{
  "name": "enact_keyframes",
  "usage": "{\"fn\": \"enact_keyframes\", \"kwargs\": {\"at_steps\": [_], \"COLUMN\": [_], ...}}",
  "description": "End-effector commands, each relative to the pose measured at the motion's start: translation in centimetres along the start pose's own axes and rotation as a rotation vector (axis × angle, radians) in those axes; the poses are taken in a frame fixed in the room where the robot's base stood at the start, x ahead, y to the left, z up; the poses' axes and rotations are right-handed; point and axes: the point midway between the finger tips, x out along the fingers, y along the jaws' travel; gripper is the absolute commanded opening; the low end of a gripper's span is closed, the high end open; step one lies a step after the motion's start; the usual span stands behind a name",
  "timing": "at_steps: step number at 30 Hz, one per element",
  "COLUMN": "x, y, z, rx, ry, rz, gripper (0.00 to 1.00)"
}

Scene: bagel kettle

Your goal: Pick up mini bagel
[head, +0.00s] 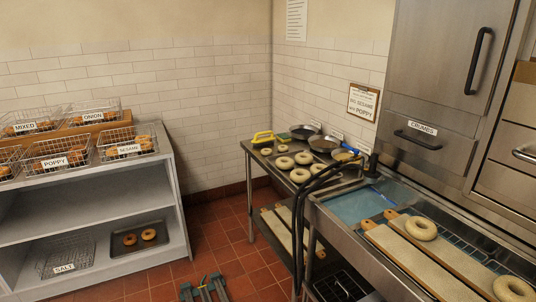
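Several pale ring bagels lie on the steel table at the back corner. Two look smaller than the rest: one small bagel (266,152) by the yellow-handled tool and another small bagel (282,148) just right of it. Larger bagels sit nearer, such as one larger bagel (285,163) and another (300,175). No label shows which is the mini bagel.
Several pans (323,144) stand behind the bagels. Black curved tubes (318,185) rise in front of the table's right side. The sink unit at right holds boards (412,250) with large bagels (421,228). A shelf with wire baskets (58,153) stands left. Red floor lies between.

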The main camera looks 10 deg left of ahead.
Motion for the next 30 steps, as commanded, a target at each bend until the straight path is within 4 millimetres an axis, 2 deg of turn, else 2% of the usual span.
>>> {"fn": "enact_keyframes", "kwargs": {"at_steps": [10, 21, 30], "x": [0.0, 0.0, 0.0], "y": [0.0, 0.0, 0.0], "z": [0.0, 0.0, 0.0], "rx": [0.0, 0.0, 0.0], "ry": [0.0, 0.0, 0.0], "rz": [0.0, 0.0, 0.0], "gripper": [0.4, 1.0, 1.0]}}
